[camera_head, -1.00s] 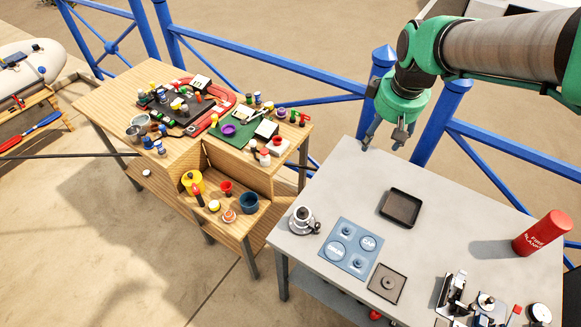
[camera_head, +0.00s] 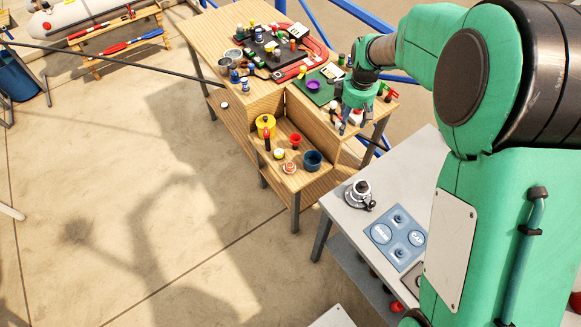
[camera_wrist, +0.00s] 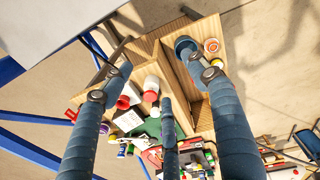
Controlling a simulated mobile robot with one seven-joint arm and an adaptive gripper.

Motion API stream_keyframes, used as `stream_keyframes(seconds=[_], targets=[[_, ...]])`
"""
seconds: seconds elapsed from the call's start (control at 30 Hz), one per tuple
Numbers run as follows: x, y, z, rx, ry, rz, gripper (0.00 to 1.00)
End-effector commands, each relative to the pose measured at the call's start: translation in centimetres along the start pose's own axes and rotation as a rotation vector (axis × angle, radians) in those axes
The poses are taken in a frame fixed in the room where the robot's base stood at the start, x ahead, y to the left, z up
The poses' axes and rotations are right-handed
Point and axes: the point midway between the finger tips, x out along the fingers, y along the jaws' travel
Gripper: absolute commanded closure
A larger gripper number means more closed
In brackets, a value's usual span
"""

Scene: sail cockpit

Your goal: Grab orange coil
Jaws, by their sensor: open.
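The orange coil (camera_head: 290,168) is a small orange and white round thing on the lower wooden tray of the workbench, left of a dark blue pot (camera_head: 312,160). It also shows in the wrist view (camera_wrist: 212,45) at the upper right, beside the blue pot (camera_wrist: 186,47). My gripper (camera_head: 346,124) is open and empty. It hangs above the right end of the bench, to the right of the coil and apart from it. Its fingers (camera_wrist: 162,88) spread across the wrist view, with the coil beyond the right finger's tip.
A yellow pot (camera_head: 266,124), a red cup (camera_head: 296,141) and a dark red-topped item share the tray. A wooden divider (camera_head: 292,108) stands behind them. The upper bench is crowded with small items. A grey table (camera_head: 345,205) stands at the right; open floor lies left.

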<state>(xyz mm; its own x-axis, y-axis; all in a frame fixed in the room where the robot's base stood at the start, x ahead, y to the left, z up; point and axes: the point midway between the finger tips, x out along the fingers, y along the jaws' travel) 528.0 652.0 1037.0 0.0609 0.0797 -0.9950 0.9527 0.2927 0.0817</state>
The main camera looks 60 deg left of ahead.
Motion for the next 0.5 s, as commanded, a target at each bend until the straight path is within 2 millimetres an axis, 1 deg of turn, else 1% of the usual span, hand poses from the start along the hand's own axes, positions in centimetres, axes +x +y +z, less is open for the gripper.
stream_keyframes(seconds=[0.03,0.17,0.2,0.4,0.5], targets=[[1.8,-0.7,-1.7,-0.038,-0.005,-0.011,0.41],[5.8,-2.2,-5.5,-0.135,-0.012,-0.029,0.41],[7.0,-2.9,-6.6,-0.164,-0.015,-0.035,0.41],[13.3,-6.2,-12.0,-0.312,-0.026,-0.063,0.41],[16.1,-8.0,-14.1,-0.377,-0.03,-0.076,0.41]])
